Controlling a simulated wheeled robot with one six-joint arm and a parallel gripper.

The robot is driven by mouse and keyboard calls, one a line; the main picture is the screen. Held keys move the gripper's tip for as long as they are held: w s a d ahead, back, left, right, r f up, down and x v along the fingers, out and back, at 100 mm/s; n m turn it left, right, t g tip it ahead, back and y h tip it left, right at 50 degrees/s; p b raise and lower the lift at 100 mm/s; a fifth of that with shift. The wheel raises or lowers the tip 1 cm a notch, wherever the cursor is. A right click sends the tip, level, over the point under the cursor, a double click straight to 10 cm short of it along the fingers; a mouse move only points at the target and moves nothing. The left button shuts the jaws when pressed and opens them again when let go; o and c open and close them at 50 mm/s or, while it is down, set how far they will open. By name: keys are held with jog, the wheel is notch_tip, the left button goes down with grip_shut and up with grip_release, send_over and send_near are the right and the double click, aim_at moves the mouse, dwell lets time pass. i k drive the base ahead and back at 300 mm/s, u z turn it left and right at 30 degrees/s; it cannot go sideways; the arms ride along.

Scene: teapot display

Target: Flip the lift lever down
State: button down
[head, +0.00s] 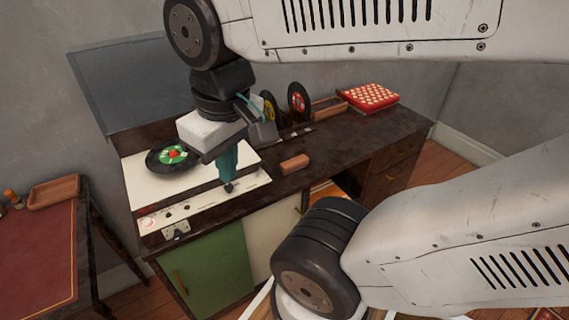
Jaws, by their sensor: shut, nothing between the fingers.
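My gripper (228,182) points down over the right part of the cream record player deck (135,170). Its teal fingers are shut with nothing between them. A small dark tip shows at their lower end, and I cannot tell whether it is the lift lever or part of the fingers. No lift lever can be made out clearly, and my gripper and wrist hide part of the deck. A black record (157,167) with a green and red label lies on the deck, left of my gripper.
The cream front strip carries small dark knobs (168,213), with a metal switch plate (175,231) below. A brown block (295,163) lies on the dark cabinet top. Upright records (298,101) and a red patterned box (369,97) stand behind. A raised dark lid (125,85) backs the deck.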

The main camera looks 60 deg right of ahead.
aim_at(262, 162)
jog(key=k, duration=0.6)
jog(key=z, duration=0.7)
jog(key=i, duration=0.5)
jog(key=z, duration=0.05)
